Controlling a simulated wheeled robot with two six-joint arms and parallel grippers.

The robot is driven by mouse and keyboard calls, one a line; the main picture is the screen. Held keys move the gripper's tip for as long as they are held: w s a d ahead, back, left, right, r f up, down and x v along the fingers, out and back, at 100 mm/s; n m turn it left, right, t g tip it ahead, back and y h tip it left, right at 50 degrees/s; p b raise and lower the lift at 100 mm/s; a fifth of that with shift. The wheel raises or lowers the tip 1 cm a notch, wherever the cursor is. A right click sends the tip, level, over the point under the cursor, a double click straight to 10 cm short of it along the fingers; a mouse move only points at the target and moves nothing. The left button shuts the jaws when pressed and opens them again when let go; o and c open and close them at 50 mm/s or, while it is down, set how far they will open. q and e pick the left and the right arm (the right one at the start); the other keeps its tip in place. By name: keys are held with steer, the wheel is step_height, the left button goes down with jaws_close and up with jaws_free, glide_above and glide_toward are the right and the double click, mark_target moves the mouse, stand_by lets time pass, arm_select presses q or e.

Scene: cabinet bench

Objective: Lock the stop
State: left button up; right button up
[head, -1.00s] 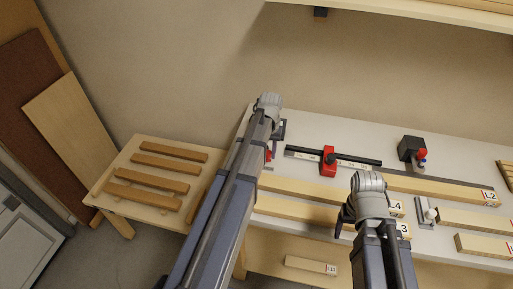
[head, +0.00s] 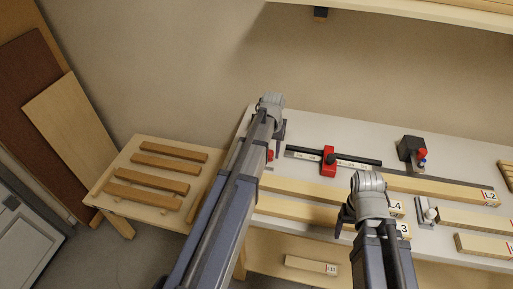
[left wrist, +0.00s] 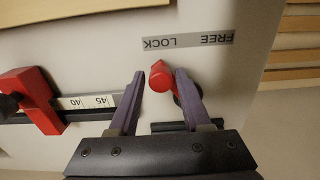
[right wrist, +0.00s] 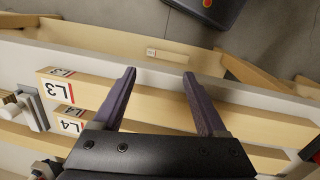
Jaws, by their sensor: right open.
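The red stop block (head: 328,161) with a black knob sits on the dark rail with a white scale. It also shows at the left of the left wrist view (left wrist: 38,104), near the 40 and 45 marks. A red-tipped lever (left wrist: 160,77) stands by a grey FREE/LOCK label (left wrist: 188,41), seen upside down, its tip on the LOCK side. My left gripper (left wrist: 160,73) is open, one finger on each side of the lever; contact is not clear. In the head view my left gripper (head: 279,136) is partly hidden by its arm. My right gripper (right wrist: 159,73) is open and empty above boards.
Boards marked L3 (right wrist: 60,88) and L4 lie under my right gripper. A black block with red and blue knobs (head: 411,149) stands at the back right. A side table (head: 128,200) with several wooden strips stands left. A shelf runs overhead.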

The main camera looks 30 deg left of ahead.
arm_select(q)
steer(key=shift+o, duration=1.4)
step_height(320, 180, up, 9)
steer(key=p, duration=0.9)
steer(key=shift+r, duration=0.1)
steer(key=s+d+f+m+b, duration=0.1)
steer(key=s+d+m, duration=0.2)
steer(key=s+d, duration=0.6)
steer(key=s+d+f+m+y+b, duration=0.1)
steer(key=s+d+f+m+b, duration=0.1)
steer(key=s+d, duration=0.7)
steer(key=d+m, duration=0.1)
steer(key=d, duration=0.3)
steer(key=shift+s+f, duration=0.2)
steer(key=shift+s, duration=0.1)
